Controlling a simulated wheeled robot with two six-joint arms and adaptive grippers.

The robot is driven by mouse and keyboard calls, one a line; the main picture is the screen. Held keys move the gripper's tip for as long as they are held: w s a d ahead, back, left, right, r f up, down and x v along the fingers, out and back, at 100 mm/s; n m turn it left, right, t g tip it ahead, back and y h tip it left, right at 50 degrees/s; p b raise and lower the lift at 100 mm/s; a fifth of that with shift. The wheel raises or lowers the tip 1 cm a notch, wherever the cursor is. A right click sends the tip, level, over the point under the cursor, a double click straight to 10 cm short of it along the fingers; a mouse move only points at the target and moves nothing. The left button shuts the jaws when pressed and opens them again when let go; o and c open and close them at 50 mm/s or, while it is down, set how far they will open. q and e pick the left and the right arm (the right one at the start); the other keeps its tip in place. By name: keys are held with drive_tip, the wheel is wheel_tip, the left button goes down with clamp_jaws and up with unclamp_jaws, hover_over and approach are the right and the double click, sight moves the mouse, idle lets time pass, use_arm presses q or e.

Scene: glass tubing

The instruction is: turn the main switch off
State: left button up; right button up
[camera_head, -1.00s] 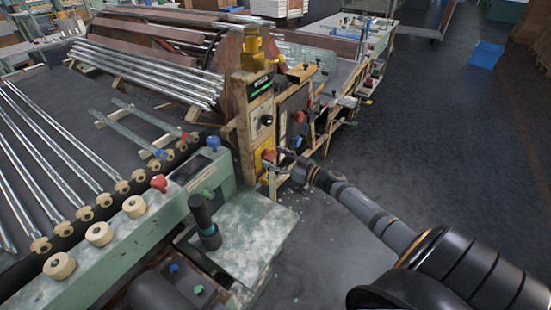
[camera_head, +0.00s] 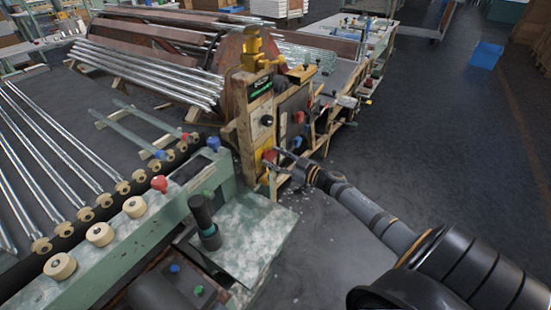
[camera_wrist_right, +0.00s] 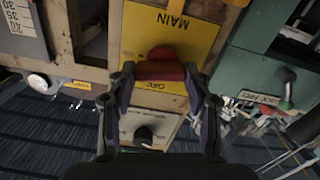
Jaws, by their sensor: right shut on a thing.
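The main switch is a yellow plate marked "MAIN" (camera_wrist_right: 172,20) with a red handle (camera_wrist_right: 160,71) across it, shown in the right wrist view. In the head view the switch's yellow plate (camera_head: 261,164) and red part (camera_head: 270,155) show low on the wooden panel of the machine. My right gripper (camera_wrist_right: 161,76) is shut on the red handle, one finger at each end of it. In the head view the gripper (camera_head: 281,154) reaches the panel from the right, its fingertips small and partly unclear. My left gripper does not show clearly in any view.
A black knob (camera_wrist_right: 143,135) lies below the switch in the wrist view. A green box with a lever (camera_wrist_right: 287,104) stands to the right. In the head view a green bench (camera_head: 240,240) lies in front of the panel. The floor at right is open.

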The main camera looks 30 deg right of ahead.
drive_tip(key=n, duration=0.3)
drive_tip(key=shift+n, duration=0.3)
drive_tip(key=n, duration=0.3)
drive_tip(key=shift+s+a+n+b, duration=0.1)
drive_tip(key=shift+a+n+b, duration=0.05)
drive_tip(key=shift+n+b, duration=0.2)
drive_tip(key=n+b, duration=0.1)
drive_tip(key=n, duration=0.2)
drive_tip(key=shift+f+n, duration=0.15)
drive_tip(key=shift+n, duration=0.2)
drive_tip(key=shift+a+n+b, duration=0.1)
drive_tip(key=shift+n+b, duration=0.45)
drive_tip(key=shift+n, duration=1.65)
drive_tip(key=o, duration=1.2)
drive_tip(key=shift+c, duration=0.2)
